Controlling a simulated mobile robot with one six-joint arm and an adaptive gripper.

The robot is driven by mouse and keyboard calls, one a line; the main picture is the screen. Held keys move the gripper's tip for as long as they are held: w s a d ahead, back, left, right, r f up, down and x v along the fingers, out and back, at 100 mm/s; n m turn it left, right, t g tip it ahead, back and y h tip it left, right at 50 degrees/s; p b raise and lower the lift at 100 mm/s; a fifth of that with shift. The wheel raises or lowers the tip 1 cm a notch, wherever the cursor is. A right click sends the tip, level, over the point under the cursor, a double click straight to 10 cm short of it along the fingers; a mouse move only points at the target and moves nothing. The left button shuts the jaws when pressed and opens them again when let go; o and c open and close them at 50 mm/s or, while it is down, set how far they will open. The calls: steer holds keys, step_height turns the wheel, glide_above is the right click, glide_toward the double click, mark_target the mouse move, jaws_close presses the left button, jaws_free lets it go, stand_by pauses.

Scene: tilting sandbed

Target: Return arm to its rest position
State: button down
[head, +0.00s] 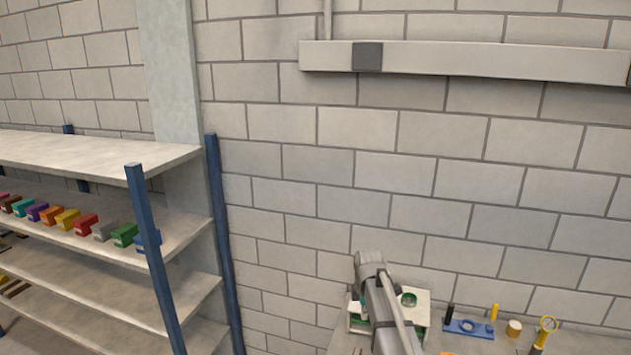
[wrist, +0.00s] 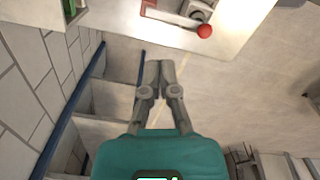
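My gripper (wrist: 161,65) shows in the wrist view with its two grey fingers drawn together at the tips. Nothing shows between them. Behind the fingers is the open floor, so the gripper is apart from everything in that view. In the head view, my arm rises at the bottom, right of the middle, in front of a white box-like stand with green parts (head: 423,300). My gripper cannot be made out in the head view.
A shelf rack (head: 100,152) with blue posts and several coloured bins stands at the left. A blue tool holder (head: 468,327) is right of my arm. In the wrist view, a red knob (wrist: 205,31) sits at a pale worktop's edge.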

steer(key=s+d+f+m+b, duration=0.2)
steer(key=s+f+m+b, duration=1.3)
steer(key=s+m, duration=0.3)
steer(key=s+f, duration=0.1)
steer(key=s, duration=0.1)
steer(key=shift+s+f, duration=0.15)
steer(key=shift+s, duration=0.25)
steer(key=c, duration=1.4)
jaws_free()
